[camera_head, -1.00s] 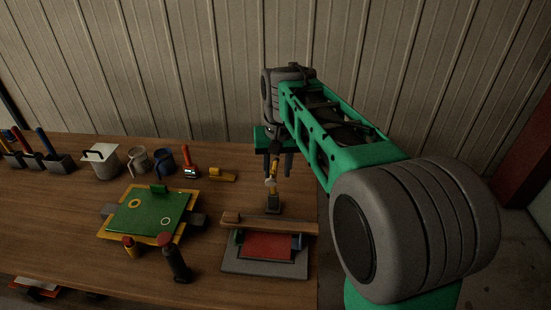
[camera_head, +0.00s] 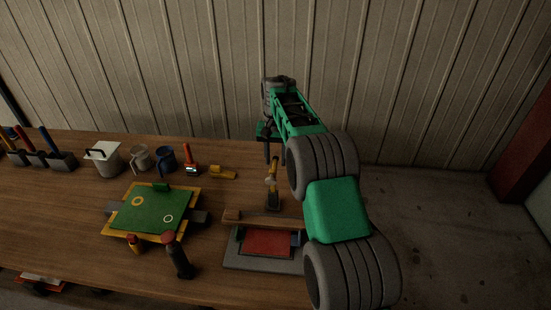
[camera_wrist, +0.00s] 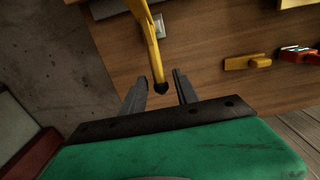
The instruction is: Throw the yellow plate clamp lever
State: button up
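The yellow plate clamp lever (camera_head: 273,171) stands upright on a small dark base (camera_head: 273,202) behind the wooden bar of the red plate fixture. In the wrist view the lever (camera_wrist: 150,45) comes down from the top edge and ends in a black tip. My gripper (camera_wrist: 158,88) is open, with its two grey fingers apart. The lever's tip shows in the gap between the fingers, touching neither as far as I can see; its depth is hard to judge. In the head view my gripper (camera_head: 275,155) is just above and behind the lever, partly hidden by my arm.
The red plate (camera_head: 267,242) lies on a grey base with a wooden bar (camera_head: 260,218) across it. A green board (camera_head: 153,212) on a yellow plate is to the left. Mugs, a bucket (camera_head: 103,158) and a yellow block (camera_head: 222,172) line the back. A ribbed wall stands behind.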

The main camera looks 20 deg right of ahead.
jog(key=shift+f, duration=0.35)
jog(key=shift+c, duration=0.2)
grip_shut()
dwell(1.0)
